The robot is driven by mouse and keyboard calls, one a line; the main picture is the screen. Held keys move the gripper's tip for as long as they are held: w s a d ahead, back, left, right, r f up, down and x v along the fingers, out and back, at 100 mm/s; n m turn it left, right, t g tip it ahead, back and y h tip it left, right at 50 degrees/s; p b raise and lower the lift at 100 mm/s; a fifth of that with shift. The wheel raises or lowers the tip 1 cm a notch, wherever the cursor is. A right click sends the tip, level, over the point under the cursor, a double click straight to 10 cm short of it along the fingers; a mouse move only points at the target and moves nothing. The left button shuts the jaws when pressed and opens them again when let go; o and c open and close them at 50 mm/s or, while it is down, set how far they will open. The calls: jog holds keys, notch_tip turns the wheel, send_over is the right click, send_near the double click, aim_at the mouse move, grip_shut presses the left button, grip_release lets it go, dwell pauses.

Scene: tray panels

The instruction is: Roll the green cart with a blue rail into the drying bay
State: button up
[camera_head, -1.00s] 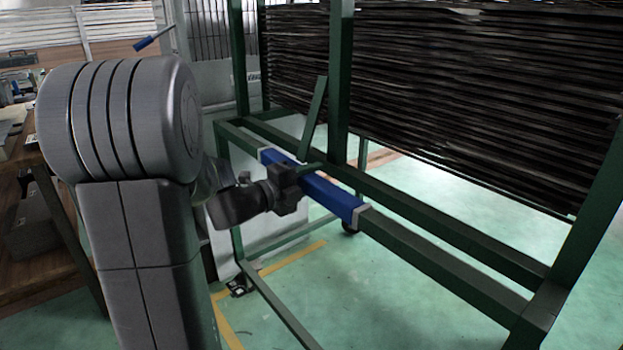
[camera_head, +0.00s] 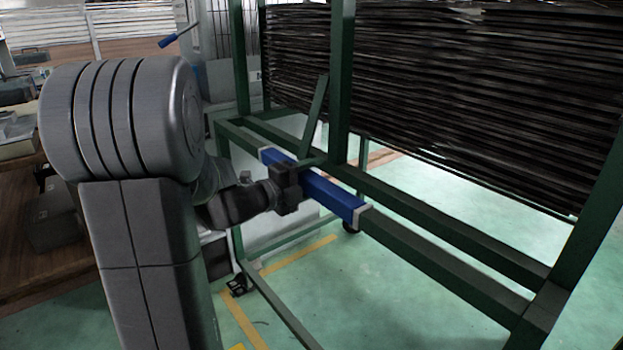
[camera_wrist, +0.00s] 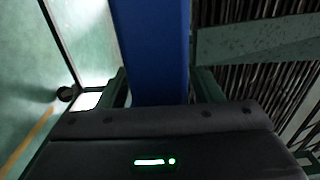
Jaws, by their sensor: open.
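The green cart (camera_head: 341,85) is a tall steel frame with a dense stack of dark trays (camera_head: 480,95) and fills the right of the head view. Its blue rail (camera_head: 335,198) runs along the near lower bar, with pale end brackets. My gripper (camera_head: 303,172) is at the rail's left half. In the wrist view the blue rail (camera_wrist: 152,45) passes between my two open fingers; whether either touches it, I cannot tell. A caster (camera_head: 238,284) of the cart shows at the lower left. I cannot pick out the drying bay.
A yellow floor line (camera_head: 310,252) runs under the cart's left end. A wooden bench (camera_head: 45,230) with boxes stands at the left. A blue-handled thing (camera_head: 178,38) shows at the back left. Green floor (camera_head: 420,300) shows beneath the cart.

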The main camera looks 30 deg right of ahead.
jog(key=shift+a, duration=0.15)
jog(key=s+a+p, duration=0.1)
jog(key=a+p, duration=0.1)
jog(key=a, duration=1.1)
jog(key=shift+a+p, duration=0.3)
jog(key=shift+s, duration=0.1)
jog(key=d+b, duration=0.1)
jog(key=d, duration=0.7)
jog(key=w+d+b, duration=0.1)
jog(key=d, duration=0.4)
jog(key=shift+d+b, duration=0.1)
jog(key=shift+b, duration=0.2)
jog(key=shift+w+d, duration=0.1)
jog(key=shift+d, duration=0.25)
jog(key=shift+r, duration=0.1)
